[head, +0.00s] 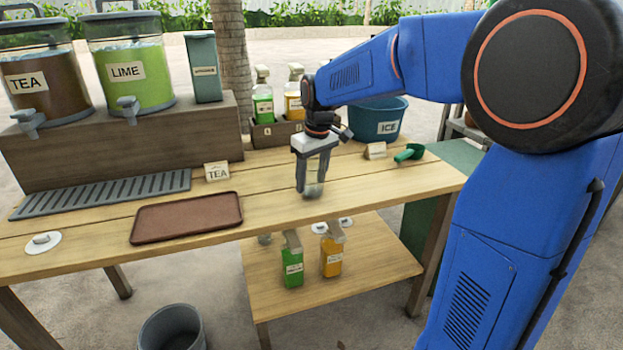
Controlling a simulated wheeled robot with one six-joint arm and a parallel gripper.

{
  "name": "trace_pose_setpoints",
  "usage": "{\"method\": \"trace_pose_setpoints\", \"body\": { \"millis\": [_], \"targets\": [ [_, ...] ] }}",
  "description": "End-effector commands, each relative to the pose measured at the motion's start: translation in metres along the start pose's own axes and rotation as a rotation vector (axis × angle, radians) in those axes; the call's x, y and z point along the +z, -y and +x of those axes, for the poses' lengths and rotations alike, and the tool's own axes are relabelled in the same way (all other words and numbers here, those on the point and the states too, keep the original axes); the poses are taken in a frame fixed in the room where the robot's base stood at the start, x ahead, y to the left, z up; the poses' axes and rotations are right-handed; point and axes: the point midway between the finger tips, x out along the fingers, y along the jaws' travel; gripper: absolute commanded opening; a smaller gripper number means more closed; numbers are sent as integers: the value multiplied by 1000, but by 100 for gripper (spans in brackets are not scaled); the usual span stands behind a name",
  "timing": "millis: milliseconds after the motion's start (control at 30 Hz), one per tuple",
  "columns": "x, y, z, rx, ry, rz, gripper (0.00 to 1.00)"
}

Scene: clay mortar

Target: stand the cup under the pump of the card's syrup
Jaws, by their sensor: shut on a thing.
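My gripper (312,187) is shut on a small clear cup (314,192), low over the right half of the wooden table. I cannot tell whether the cup touches the tabletop. A green syrup bottle (263,108) and an orange syrup bottle (293,106), both with pale pump tops, stand in a wooden rack (263,136) behind the gripper. My arm partly hides the orange one. A card (375,151) stands in front of the ice bucket; its writing is too small to read. Another card (217,172) reads TEA.
Tea (45,93) and lime (135,85) dispensers stand on a raised wooden box. A drip grate (105,194), brown tray (188,218), ICE bucket (377,122) and green scoop (409,153) are on the table. More green (292,268) and orange (331,257) bottles stand on the lower shelf.

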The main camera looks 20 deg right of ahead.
Motion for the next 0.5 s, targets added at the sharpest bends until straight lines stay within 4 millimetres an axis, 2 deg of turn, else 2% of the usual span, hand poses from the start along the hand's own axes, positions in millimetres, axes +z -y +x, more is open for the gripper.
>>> {"method": "trace_pose_setpoints", "body": {
  "millis": [167, 200, 233, 500],
  "targets": [
    [1, 0, 3, 0, 1, 0, 31],
    [0, 0, 2, 0, 1, 0, 62],
    [0, 0, 2, 0, 1, 0, 70],
    [0, 0, 2, 0, 1, 0, 72]
  ]
}}
